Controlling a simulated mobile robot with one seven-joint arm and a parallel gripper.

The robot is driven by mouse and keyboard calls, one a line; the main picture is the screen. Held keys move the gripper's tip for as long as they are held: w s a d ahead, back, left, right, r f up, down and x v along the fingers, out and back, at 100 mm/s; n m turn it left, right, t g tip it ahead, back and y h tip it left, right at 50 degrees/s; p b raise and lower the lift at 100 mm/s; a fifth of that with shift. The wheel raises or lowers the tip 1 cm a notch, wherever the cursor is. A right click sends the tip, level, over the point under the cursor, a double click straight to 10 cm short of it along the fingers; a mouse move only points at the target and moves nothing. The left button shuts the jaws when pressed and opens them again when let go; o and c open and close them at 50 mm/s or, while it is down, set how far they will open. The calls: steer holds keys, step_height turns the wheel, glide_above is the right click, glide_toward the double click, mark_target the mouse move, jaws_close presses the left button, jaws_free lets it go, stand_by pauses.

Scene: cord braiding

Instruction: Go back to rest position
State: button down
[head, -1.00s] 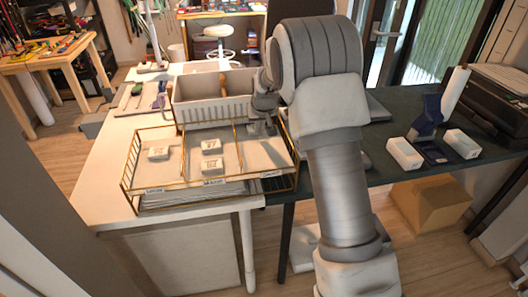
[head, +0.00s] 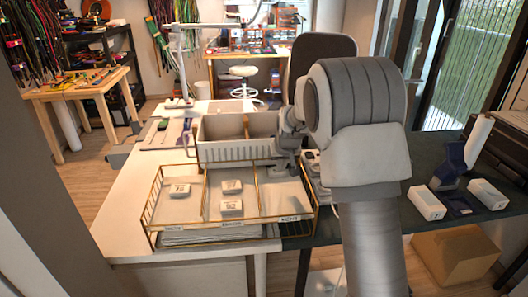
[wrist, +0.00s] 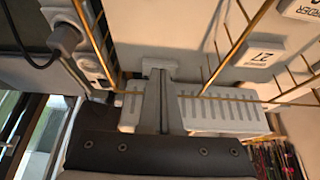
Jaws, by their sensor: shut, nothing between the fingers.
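My gripper (head: 288,163) is at the right rear of the gold wire tray (head: 152,212), over or just behind its right compartment; the exact height is hard to tell. In the wrist view my gripper (wrist: 160,70) is shut with nothing between the fingers. The tray has three compartments. A small white labelled box (head: 179,190) lies in the left one. Two more, a rear box (head: 232,186) and a front box (head: 231,207), lie in the middle one. The right compartment looks empty.
A grey two-part bin (head: 225,152) stands right behind the tray. On the dark table to the right are two white boxes, the nearer (head: 426,203) and the farther (head: 487,194), and a blue stand (head: 450,165). The white table's left front (head: 118,222) is clear.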

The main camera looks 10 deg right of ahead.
steer(key=s+r+p, duration=0.3)
steer(key=s+r, duration=1.4)
steer(key=s+r+p, duration=0.2)
steer(key=s, duration=0.9)
steer(key=s+r+p, duration=0.1)
steer(key=s+r, duration=0.1)
steer(key=s, duration=1)
steer(key=shift+r+p, duration=0.35)
steer(key=shift+p, duration=0.05)
